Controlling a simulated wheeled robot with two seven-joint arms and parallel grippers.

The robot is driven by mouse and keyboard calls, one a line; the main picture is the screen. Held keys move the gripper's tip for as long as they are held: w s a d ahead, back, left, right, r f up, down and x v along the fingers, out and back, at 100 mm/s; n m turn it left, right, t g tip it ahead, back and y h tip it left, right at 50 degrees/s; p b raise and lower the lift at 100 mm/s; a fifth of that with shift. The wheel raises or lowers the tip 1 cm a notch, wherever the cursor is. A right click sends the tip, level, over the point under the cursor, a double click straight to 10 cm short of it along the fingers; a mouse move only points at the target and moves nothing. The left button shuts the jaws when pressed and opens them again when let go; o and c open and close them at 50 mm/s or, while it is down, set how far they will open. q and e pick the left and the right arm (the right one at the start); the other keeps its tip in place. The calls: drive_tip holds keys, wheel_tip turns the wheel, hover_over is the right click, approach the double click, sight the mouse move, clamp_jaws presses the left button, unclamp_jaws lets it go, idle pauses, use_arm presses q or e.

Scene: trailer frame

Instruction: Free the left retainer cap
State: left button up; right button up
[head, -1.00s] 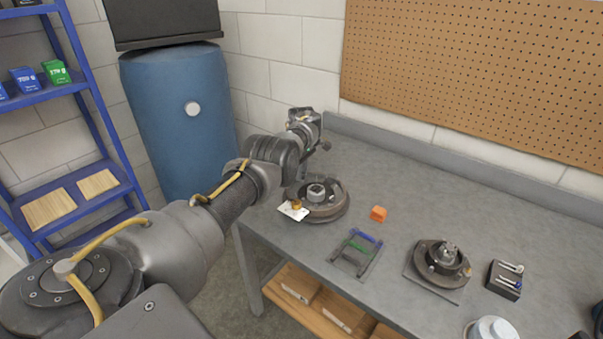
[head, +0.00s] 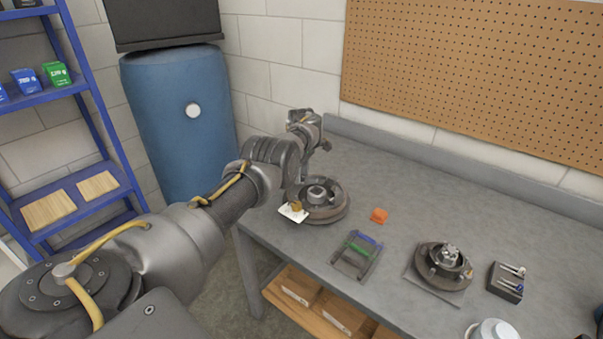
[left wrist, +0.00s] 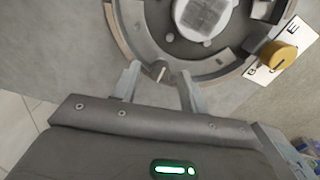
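A round brake-like assembly (head: 328,213) lies at the left end of the workbench, with a raised hub in its middle. In the left wrist view, the assembly's curved rim (left wrist: 218,78) and hub fill the top. A small pale pin-like part (left wrist: 160,71), possibly the left retainer cap, stands near the rim. My left gripper (left wrist: 159,72) is open, with one finger on each side of this part and a visible gap to both. My right gripper is not in view.
A yellow knob (left wrist: 279,55) sits on a white lettered plate (left wrist: 264,76) beside the rim.

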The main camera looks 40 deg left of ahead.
use_arm(q)
wheel_tip(320, 180, up, 11)
idle(0.6)
drive_tip(key=shift+s+f, duration=0.1)
drive_tip(key=shift+f, duration=0.05)
idle(0.3)
